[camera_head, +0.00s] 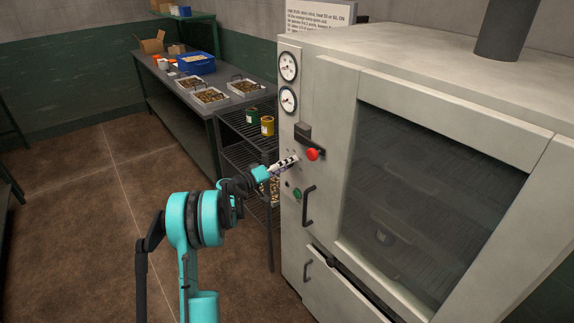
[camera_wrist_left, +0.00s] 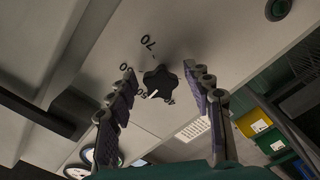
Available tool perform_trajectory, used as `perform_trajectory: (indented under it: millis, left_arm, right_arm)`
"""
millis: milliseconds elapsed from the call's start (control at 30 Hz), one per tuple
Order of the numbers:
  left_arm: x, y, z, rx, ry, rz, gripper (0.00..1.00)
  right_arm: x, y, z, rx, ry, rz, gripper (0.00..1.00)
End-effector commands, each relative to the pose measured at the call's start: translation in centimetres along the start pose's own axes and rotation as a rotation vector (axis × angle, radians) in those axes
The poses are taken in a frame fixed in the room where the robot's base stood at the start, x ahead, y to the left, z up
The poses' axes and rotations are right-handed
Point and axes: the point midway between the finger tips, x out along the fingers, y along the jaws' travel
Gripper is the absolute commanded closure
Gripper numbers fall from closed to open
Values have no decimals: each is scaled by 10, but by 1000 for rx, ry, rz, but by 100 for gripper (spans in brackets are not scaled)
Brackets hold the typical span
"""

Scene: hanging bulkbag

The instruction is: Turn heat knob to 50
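The heat knob (camera_wrist_left: 160,79) is a black, lobed knob on the oven's pale front panel, in the left wrist view. Printed numbers ring it; 70 reads clearly, the others are partly hidden or blurred. A white pointer mark shows on the knob's lower side, towards the smaller numbers. I cannot read its exact setting. My left gripper (camera_wrist_left: 160,73) is open, with one finger on each side of the knob and gaps visible. In the head view the left gripper (camera_head: 286,163) reaches the panel and hides the knob. My right gripper is not in view.
A door handle (camera_head: 308,206) stands out nearby. A bench (camera_head: 225,104) with trays stands behind left.

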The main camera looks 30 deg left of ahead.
Motion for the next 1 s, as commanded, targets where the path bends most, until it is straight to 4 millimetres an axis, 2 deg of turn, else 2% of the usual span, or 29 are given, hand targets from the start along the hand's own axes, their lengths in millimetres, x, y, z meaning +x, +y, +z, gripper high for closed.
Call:
perform_trajectory:
  millis: [233, 367, 467, 800, 1000]
  left_arm:
    - [0, 0, -1, -1, 2, 0, 47]
    - [-8, 0, -1, -1, 3, 0, 47]
    - [-24, 0, -2, -1, 5, -2, 47]
    - [-95, 0, -1, -1, 3, -1, 47]
    - [-117, 0, -1, -1, 2, -1, 47]
  right_arm:
    - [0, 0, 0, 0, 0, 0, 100]
    - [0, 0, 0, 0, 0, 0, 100]
    - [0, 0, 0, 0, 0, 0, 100]
    - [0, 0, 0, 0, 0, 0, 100]
    - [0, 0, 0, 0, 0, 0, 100]
